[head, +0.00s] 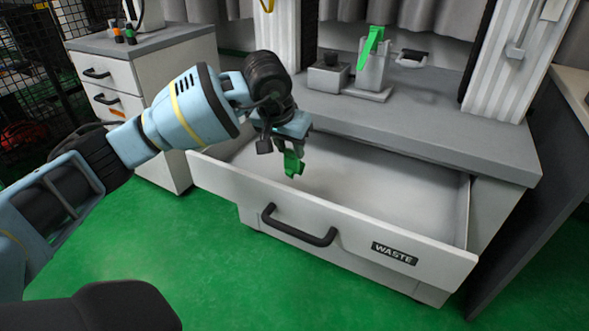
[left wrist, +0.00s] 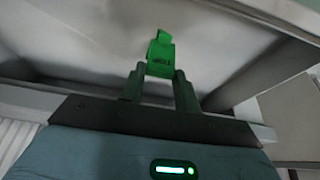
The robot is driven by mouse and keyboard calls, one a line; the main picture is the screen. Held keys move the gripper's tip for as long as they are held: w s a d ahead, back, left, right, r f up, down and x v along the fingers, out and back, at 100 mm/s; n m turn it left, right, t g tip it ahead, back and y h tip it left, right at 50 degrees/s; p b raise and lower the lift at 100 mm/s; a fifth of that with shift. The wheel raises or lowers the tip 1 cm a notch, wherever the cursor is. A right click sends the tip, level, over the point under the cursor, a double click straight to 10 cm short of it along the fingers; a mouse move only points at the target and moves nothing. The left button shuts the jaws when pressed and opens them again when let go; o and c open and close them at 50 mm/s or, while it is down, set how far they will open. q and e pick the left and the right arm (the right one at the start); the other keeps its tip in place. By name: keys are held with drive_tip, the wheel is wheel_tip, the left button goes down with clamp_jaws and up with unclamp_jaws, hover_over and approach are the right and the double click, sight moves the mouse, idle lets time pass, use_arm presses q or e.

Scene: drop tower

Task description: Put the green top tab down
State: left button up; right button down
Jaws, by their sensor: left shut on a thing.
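A small green tab (head: 293,164) hangs from my left gripper (head: 289,146) over the open drawer marked WASTE (head: 330,213). In the left wrist view the green tab (left wrist: 161,55) sits between the two fingers of my left gripper (left wrist: 159,75), with the drawer's pale inside behind it. The left gripper is shut on the tab, which looks held above the drawer floor. Another green piece (head: 370,45) stands tilted on a grey fixture (head: 371,72) on the bench. My right gripper is not in view.
The grey bench top (head: 420,125) lies behind the open drawer. The drawer's visible inside is bare. A white cabinet (head: 150,80) stands at the left, and a dark panel (head: 530,220) at the right.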

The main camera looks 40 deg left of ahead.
sight(290, 166)
use_arm(q)
drive_tip(key=shift+r, duration=0.1)
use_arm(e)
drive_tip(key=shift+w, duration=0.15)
